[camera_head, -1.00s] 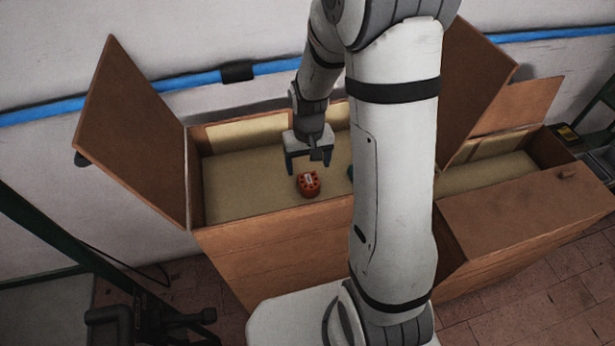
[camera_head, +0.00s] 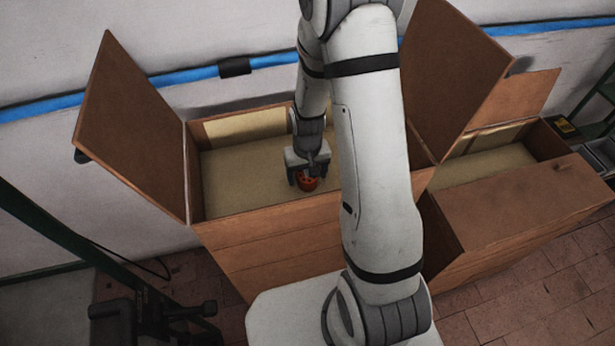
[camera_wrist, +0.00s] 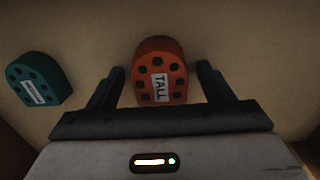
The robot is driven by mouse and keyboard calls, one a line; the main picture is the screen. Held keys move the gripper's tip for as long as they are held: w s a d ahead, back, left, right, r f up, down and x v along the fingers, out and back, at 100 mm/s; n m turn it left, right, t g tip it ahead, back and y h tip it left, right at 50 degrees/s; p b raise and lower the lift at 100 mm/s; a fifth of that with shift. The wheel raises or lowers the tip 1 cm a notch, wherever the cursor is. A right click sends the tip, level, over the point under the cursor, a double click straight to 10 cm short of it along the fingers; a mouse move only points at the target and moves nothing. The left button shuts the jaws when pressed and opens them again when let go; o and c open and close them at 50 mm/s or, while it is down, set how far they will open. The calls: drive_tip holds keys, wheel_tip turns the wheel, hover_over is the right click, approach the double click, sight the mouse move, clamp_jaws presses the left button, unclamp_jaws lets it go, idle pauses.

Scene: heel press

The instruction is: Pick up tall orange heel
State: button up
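The orange heel (camera_wrist: 160,68), with dark round holes and a white label reading "TALL", lies on the floor of the open wooden box (camera_head: 235,246). In the wrist view my gripper (camera_wrist: 160,82) is open, with one finger on each side of the orange heel and a visible gap at both sides. A teal heel (camera_wrist: 40,80) with a white label, too small to read, lies to the left in the wrist view. In the head view it is hidden behind my arm.
The box's wooden lid (camera_head: 130,125) stands open at the left. A second wooden box (camera_head: 525,205) stands at the right, with raised lids behind it. A blue pipe (camera_head: 190,80) runs along the wall. The box floor left of my gripper is clear.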

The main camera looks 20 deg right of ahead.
drive_tip(key=c, duration=1)
drive_tip(key=shift+r, duration=0.1)
